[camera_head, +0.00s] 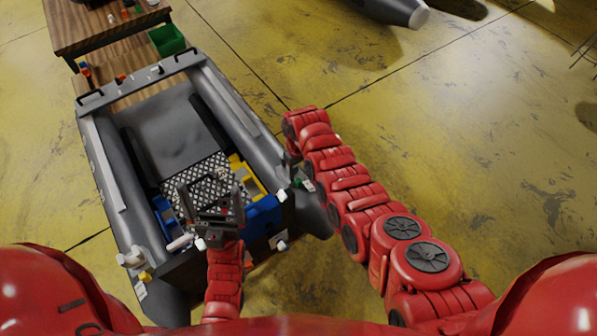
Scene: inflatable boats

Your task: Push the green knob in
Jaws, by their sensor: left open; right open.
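A small green part (298,183), which looks like the green knob, sits on the right tube of the grey inflatable boat (240,110), near its rear. My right gripper (296,168) is just above and beside it, at the end of the red arm that bends back down. Its jaws are small and partly hidden by the arm, and I cannot tell whether they touch the knob. My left gripper (211,196) is open and empty over the rear of the boat, its two fingers spread above the black and white mesh panel (205,178).
Blue boxes (262,218) and a yellow part (243,175) lie in the boat's rear. White fittings (132,259) sit on the left tube end. A wooden table (100,25) and a green bin (167,40) stand beyond the bow.

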